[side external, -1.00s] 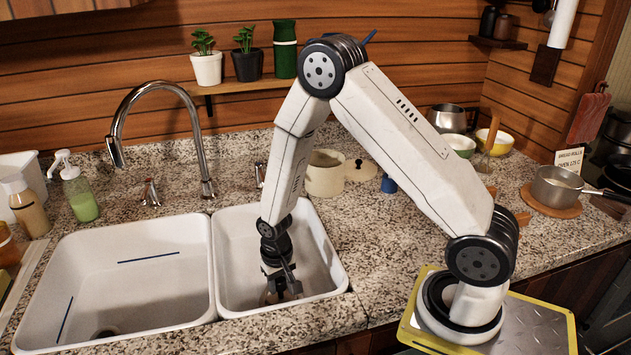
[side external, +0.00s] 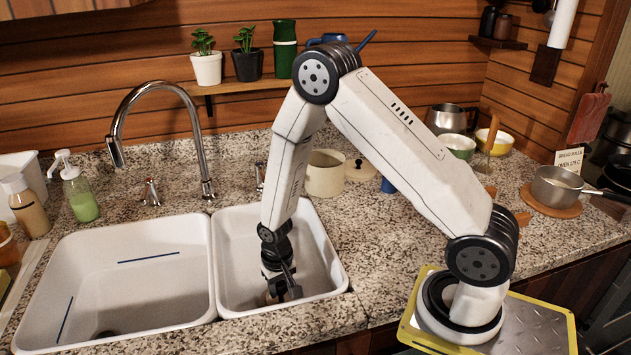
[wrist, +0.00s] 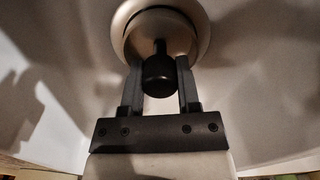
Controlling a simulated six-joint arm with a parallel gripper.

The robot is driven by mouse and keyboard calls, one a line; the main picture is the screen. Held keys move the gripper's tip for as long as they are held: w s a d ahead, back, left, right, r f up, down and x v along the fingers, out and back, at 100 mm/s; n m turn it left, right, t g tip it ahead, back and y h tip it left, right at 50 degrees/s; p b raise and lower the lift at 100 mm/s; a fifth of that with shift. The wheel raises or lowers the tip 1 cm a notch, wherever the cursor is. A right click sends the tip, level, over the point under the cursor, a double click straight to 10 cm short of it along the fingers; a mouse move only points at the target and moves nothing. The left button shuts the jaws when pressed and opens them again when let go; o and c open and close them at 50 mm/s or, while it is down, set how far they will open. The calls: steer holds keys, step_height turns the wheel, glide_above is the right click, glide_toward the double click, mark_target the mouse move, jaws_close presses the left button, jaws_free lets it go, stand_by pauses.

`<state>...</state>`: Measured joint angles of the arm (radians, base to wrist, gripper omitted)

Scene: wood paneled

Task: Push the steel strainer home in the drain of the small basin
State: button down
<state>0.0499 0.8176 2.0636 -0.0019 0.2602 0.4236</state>
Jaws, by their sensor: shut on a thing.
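The small basin (side external: 236,250) is the right-hand one of two white sinks. My gripper (side external: 282,292) reaches down into it near its front, low over the floor. In the wrist view my gripper (wrist: 159,62) has its two dark fingers on either side of the strainer's black knob (wrist: 158,78), shut on it. The strainer's round pale disc (wrist: 160,24) shows beyond the knob, within the pale ring of the drain (wrist: 202,30). I cannot tell whether the strainer is fully seated. In the side view my gripper mostly hides the strainer and drain.
The large basin (side external: 165,285) is to the left, empty, with its own drain. A curved faucet (side external: 122,110) stands behind the basins. A cream pot (side external: 325,175) stands on the counter behind the small basin. The basin walls are close around my gripper.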

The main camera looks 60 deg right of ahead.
mark_target(280, 283)
steer(key=shift+f, duration=0.4)
steer(key=shift+c, duration=1.2)
jaws_free()
steer(key=shift+r, duration=0.15)
steer(key=shift+r, duration=3.75)
steer(key=shift+s+a+r+n, duration=0.1)
steer(key=shift+s+r+n, duration=0.05)
steer(key=shift+r, duration=0.25)
steer(key=shift+s+r+n, duration=0.1)
steer(key=shift+r+n, duration=0.05)
steer(key=shift+r, duration=0.2)
steer(key=s+a+r+n+t, duration=0.1)
steer(key=s+r+n, duration=0.3)
steer(key=s+r, duration=0.4)
steer(key=shift+a+r+n+t, duration=0.3)
steer(key=shift+r+n+t, duration=0.1)
steer(key=shift+r+t, duration=0.35)
